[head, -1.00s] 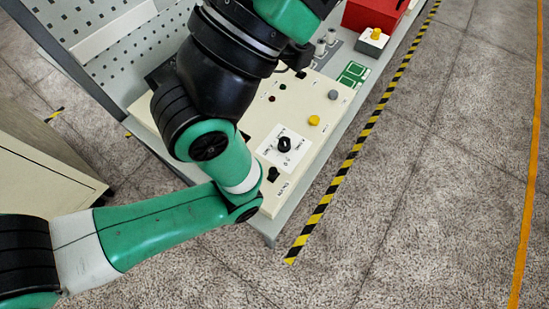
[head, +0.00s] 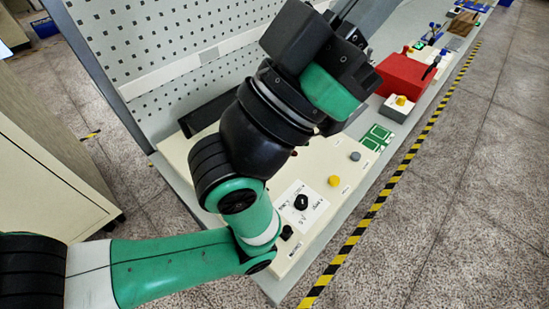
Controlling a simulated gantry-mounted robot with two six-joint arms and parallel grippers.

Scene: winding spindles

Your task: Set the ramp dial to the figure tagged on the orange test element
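A black rotary knob (head: 301,202) sits on a white square scale plate (head: 313,213) on the cream control panel (head: 322,160). The plate's markings are too small to read, so I cannot tell the setting or whether this is the ramp dial. My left arm crosses the panel from the left, its wrist over the panel's far part. The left gripper's fingers are not clear, and I cannot tell whether they are open or shut. My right gripper is not in view. I cannot make out an orange test element or its tag.
The panel also has a smaller black knob (head: 287,232), a yellow button (head: 334,181) and a grey button (head: 355,156). Beyond are green boards (head: 377,137), a yellow-button box (head: 398,107) and a red box (head: 407,82). A perforated board (head: 165,35) stands behind. The floor at right is clear.

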